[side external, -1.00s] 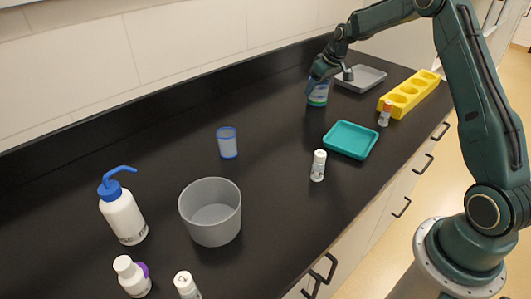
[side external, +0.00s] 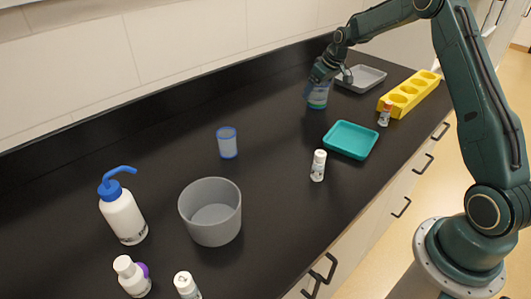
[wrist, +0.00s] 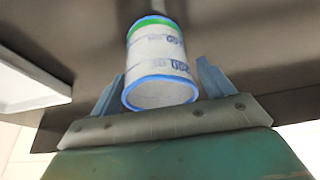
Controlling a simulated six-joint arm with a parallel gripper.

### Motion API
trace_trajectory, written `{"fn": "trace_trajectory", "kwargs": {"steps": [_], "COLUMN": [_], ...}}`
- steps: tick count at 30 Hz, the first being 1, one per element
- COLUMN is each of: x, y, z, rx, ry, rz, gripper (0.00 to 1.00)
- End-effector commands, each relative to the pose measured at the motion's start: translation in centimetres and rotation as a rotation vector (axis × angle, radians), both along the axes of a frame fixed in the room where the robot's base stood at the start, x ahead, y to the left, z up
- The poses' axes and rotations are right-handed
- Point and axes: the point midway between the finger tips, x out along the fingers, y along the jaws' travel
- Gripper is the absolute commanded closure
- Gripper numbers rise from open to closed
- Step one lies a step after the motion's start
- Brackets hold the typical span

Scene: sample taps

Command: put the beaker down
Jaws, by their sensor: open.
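The beaker (side external: 318,98) stands on the black bench at the back, in front of the grey tray. It is clear with blue rims and printed marks, and green shows at its far end in the wrist view (wrist: 162,65). My gripper (side external: 320,88) is at the beaker from above. In the wrist view my gripper (wrist: 158,85) has its jaws open, one on each side of the beaker. I cannot tell whether either jaw touches it. A second beaker (side external: 227,144), empty-looking with a blue rim, stands apart mid-bench.
The grey tray (side external: 372,85) lies behind the beaker, with a yellow rack (side external: 424,83) and small vial (side external: 384,117) to the right. A teal tray (side external: 351,140), white-capped bottle (side external: 318,168), grey tub (side external: 211,232) and wash bottle (side external: 123,217) stand nearer. Bench left of the gripper is clear.

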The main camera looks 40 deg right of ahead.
Motion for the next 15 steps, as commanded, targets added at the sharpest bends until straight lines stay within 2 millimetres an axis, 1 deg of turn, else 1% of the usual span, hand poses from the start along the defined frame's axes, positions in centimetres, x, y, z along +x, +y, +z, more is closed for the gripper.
{"fn": "trace_trajectory", "kwargs": {"steps": [5, 8, 11, 15], "x": [-0.1, -0.5, -0.9, -1.7], "y": [0.0, -0.1, -0.1, -0.1], "z": [0.7, 1.5, 2.6, 4.6], "rx": [-0.001, -0.001, -0.001, -0.002], "ry": [-0.001, -0.002, -0.003, -0.004], "rz": [0.000, -0.001, -0.002, -0.001], "gripper": [0.20, 0.20, 0.20, 0.20]}}
